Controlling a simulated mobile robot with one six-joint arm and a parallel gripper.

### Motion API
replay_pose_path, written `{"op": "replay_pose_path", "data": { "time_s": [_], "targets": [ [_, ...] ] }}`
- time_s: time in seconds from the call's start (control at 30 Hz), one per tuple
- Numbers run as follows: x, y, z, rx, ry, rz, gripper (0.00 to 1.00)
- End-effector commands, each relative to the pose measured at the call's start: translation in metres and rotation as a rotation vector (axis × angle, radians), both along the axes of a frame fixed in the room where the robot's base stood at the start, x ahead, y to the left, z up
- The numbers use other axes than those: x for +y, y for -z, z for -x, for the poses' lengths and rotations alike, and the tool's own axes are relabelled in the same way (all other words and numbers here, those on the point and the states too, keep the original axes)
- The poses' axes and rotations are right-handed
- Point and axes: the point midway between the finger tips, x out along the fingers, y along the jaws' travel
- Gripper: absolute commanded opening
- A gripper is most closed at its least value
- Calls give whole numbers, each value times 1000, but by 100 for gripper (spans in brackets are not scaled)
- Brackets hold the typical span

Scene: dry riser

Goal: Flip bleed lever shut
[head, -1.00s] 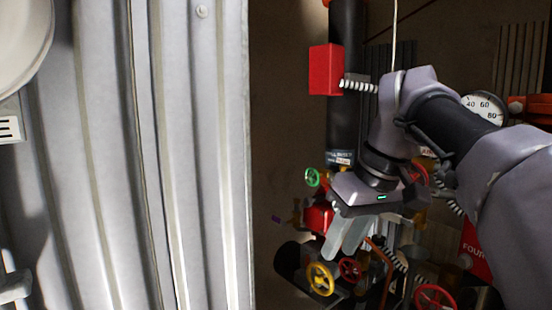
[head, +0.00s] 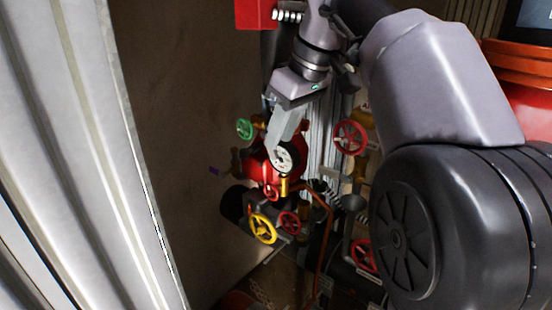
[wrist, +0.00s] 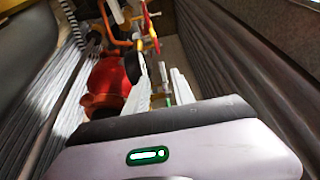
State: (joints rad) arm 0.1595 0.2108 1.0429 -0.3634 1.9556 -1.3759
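My gripper (head: 280,143) points downward over the riser pipework in the head view. In the wrist view its two pale fingers (wrist: 160,72) stand apart with a gap between them, and nothing is clearly held. A small purple-tipped lever (head: 215,171) sticks out to the left from a brass fitting (head: 235,163), left of and below the fingers and apart from them. I cannot tell for sure that it is the bleed lever. A red valve body (head: 256,164) with a round gauge (head: 284,157) lies just behind and below the fingertips; the red body also shows in the wrist view (wrist: 106,82).
A green handwheel (head: 244,129) is left of the gripper. A yellow handwheel (head: 263,228) and red handwheels (head: 350,137) crowd the pipework. A corrugated metal panel (head: 85,130) stands at left, with a bare brown wall (head: 175,110) beside it. A red box (head: 256,13) is above.

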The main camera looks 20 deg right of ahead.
Motion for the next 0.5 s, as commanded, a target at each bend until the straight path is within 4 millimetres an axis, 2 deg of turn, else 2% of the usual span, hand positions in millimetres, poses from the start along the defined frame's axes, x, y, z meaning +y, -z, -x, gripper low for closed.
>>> {"op": "replay_pose_path", "data": {
  "time_s": [0.03,0.2,0.5],
  "targets": [
    [3,11,-2,0,-2,0,30],
    [7,26,-9,0,-2,0,30],
    [8,29,-10,-1,-1,0,30]
  ]
}}
